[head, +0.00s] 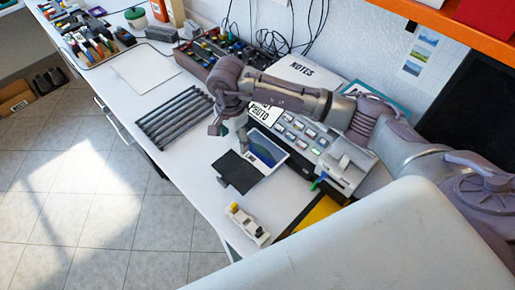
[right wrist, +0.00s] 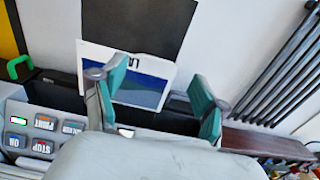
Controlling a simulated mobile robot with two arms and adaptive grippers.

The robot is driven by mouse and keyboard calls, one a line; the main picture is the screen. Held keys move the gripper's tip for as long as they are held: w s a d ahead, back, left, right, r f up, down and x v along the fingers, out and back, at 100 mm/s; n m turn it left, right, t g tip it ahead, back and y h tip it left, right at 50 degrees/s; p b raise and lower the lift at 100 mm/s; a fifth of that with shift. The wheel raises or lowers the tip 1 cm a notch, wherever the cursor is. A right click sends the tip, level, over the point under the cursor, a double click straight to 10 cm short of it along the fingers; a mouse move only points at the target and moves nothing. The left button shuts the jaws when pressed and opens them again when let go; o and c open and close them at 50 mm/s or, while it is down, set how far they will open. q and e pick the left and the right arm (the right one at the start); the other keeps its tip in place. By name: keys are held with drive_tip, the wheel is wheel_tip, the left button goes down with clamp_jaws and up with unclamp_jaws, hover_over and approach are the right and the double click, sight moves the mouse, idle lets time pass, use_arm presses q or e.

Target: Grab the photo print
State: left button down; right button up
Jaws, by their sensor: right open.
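The photo print (head: 268,148), a white-bordered sheet with a blue picture, lies at the front of a grey printer with buttons (head: 300,130). It also shows in the right wrist view (right wrist: 142,90), partly covered by a finger. My right gripper (head: 229,130) is open and empty, above and beside the print in the head view. In the right wrist view its two teal-padded fingers (right wrist: 158,84) stand apart, with the print showing between them, nearer the left finger. I cannot tell the height of the fingers above it. My left gripper is not in view.
A black square (head: 236,173) lies beside the print on the white table (head: 195,180). Several dark rods (head: 175,117) lie to the left, and a small white device (head: 248,224) stands near the front edge. A notes box (head: 302,70) and cables are behind.

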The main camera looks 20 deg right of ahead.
sight(237, 151)
wheel_tip(237, 151, down, 4)
drive_tip(key=shift+s+d+r+p, duration=0.15)
drive_tip(key=shift+p, duration=0.45)
drive_tip(key=shift+f, duration=0.5)
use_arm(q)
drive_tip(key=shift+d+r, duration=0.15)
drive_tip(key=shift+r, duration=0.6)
use_arm(e)
drive_tip(key=c, duration=0.8)
